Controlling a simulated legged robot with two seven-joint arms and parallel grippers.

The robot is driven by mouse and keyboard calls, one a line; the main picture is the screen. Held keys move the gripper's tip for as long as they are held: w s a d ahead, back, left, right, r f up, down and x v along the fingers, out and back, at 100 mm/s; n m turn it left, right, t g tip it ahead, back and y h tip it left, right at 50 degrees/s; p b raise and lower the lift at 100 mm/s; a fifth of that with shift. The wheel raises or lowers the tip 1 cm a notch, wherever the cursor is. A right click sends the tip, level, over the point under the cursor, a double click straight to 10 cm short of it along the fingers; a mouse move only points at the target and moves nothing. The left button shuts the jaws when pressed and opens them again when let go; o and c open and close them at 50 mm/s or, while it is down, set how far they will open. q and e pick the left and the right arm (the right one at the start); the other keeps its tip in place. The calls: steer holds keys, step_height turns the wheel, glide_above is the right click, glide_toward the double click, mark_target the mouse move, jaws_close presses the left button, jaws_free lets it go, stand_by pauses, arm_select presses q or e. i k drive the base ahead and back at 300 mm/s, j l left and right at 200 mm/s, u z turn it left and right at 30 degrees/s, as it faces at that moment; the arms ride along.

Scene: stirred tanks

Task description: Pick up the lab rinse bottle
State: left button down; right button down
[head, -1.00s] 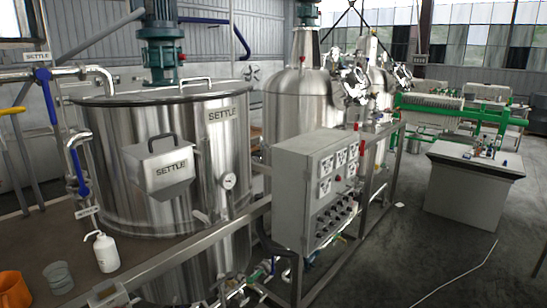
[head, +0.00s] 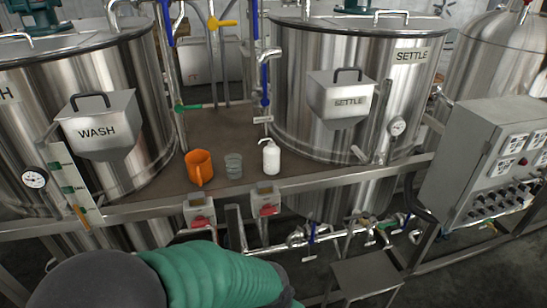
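The lab rinse bottle (head: 271,157) is white with a bent spout at its top. It stands upright on the brown deck between the WASH tank (head: 90,110) and the SETTLE tank (head: 345,100), close to the deck's front rail. Nothing touches it. A green and dark grey arm part of mine shows at the bottom left, below and in front of the deck. Neither gripper is in the picture.
An orange mug (head: 199,167) and a grey ribbed cup (head: 233,166) stand left of the bottle. A metal rail (head: 330,179) runs along the deck's front. Pipes with blue handles rise behind the bottle. A grey control panel (head: 495,165) stands at the right.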

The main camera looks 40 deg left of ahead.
mark_target(271, 152)
steer(key=u, duration=1.4)
